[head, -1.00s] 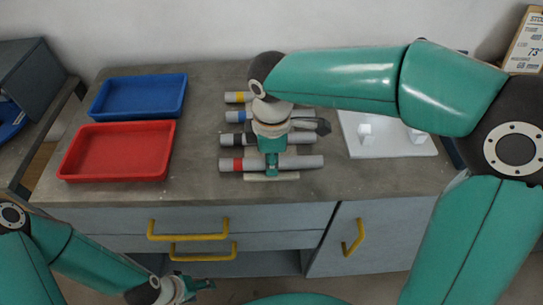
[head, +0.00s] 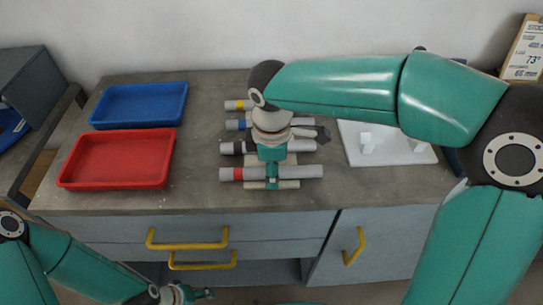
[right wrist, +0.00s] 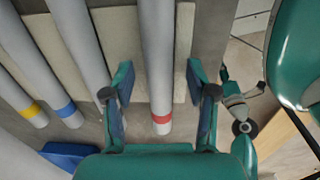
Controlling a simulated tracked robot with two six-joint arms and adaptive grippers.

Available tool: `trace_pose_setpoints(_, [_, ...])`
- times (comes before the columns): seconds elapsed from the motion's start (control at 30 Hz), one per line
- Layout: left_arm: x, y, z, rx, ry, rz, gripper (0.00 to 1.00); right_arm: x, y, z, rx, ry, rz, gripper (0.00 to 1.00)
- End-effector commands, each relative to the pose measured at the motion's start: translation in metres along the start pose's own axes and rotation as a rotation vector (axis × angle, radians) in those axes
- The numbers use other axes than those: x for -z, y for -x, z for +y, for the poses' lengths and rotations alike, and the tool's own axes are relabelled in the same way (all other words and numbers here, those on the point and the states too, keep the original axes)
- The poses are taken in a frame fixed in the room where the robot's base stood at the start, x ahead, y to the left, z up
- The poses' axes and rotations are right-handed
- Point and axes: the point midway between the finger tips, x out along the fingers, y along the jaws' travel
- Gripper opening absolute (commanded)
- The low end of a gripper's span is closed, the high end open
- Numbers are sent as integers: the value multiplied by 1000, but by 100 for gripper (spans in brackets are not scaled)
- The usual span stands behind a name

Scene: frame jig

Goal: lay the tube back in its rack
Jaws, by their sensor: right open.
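The tube with the red band (head: 238,174) is grey and lies across the worktop as the nearest of several banded tubes. Pale rack strips (head: 290,184) show along its near and far sides. In the right wrist view the tube (right wrist: 157,60) runs between two pale strips (right wrist: 184,50), seemingly down in the rack; its contact underneath is hidden. My right gripper (head: 271,184) is over the tube's middle. Its fingers (right wrist: 159,100) are open, one on each side of the tube and apart from it. My left gripper (head: 200,294) is low at the front, away from the worktop; its jaw state is unclear.
Tubes with black (head: 239,147), blue (head: 242,125) and yellow (head: 240,104) bands lie behind. Red (head: 115,186) and blue (head: 140,124) trays stand at the left. A white board with small blocks (head: 390,157) lies at the right. Worktop between trays and tubes is clear.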

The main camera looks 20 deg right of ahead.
Motion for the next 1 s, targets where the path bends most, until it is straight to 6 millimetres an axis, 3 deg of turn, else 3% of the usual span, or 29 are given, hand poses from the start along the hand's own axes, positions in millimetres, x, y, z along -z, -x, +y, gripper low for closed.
trace_pose_setpoints(0.17, [0, 0, 0, 0, 0, 0, 58, 1, 20, 1, -4, 0, 4, 57])
trace_pose_setpoints(0.6, [0, 0, 0, 0, 0, 0, 58, 1, 101, 1, -3, -1, 3, 57])
trace_pose_setpoints(0.8, [0, 0, 0, 0, 0, -1, 58, 0, 116, 0, 0, -1, 1, 57])
trace_pose_setpoints(1.0, [0, 0, 0, 0, 0, -1, 58, 0, 117, 0, 1, -1, 0, 57])
